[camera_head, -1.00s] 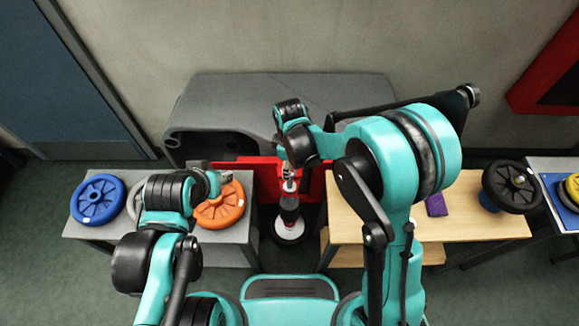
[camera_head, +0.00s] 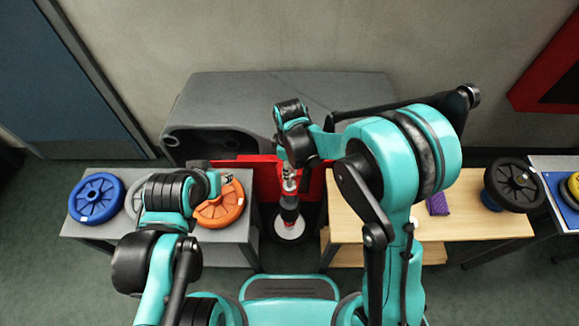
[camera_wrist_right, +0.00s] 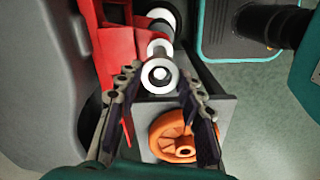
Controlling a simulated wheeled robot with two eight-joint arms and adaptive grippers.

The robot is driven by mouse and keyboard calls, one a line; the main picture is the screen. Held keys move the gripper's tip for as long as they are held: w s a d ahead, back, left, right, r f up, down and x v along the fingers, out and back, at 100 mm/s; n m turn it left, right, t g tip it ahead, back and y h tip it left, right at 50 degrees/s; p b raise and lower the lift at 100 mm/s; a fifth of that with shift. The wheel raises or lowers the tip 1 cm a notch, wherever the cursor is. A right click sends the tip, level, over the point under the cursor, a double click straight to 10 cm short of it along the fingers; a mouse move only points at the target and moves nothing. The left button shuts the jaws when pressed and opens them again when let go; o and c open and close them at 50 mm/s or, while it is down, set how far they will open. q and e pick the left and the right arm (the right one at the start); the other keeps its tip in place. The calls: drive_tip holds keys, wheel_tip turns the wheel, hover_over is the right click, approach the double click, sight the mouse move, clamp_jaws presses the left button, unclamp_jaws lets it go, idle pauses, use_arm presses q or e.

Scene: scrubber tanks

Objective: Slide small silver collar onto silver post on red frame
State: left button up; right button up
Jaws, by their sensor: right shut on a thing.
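The red frame (camera_head: 262,178) stands between the two tables, and it also shows at upper left in the right wrist view (camera_wrist_right: 112,50). The silver post (camera_wrist_right: 158,46) runs beside it, partly hidden. My right gripper (camera_wrist_right: 160,76) is shut on the small silver collar (camera_wrist_right: 148,82), a bright ring between its fingertips. The collar is in line with the post's end and overlaps it in this view; I cannot tell how far it is around the post. In the head view my right gripper (camera_head: 289,176) is small above the frame. My left gripper (camera_head: 216,184) is by the orange wheel, its jaws unclear.
An orange wheel (camera_head: 222,208) and a blue wheel (camera_head: 96,199) lie on the grey table (camera_head: 215,252) at left. A wooden table (camera_head: 470,226) at right holds a black wheel (camera_head: 512,186) and a purple block (camera_head: 438,204). A grey machine body (camera_head: 270,100) stands behind.

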drive_tip(key=shift+f+b, duration=0.8)
drive_tip(key=shift+f, duration=0.15)
drive_tip(key=o, duration=1.3)
drive_tip(key=shift+r, duration=0.2)
drive_tip(key=shift+r+p, duration=0.95)
drive_tip(key=shift+r, duration=0.4)
drive_tip(key=shift+r, duration=0.1)
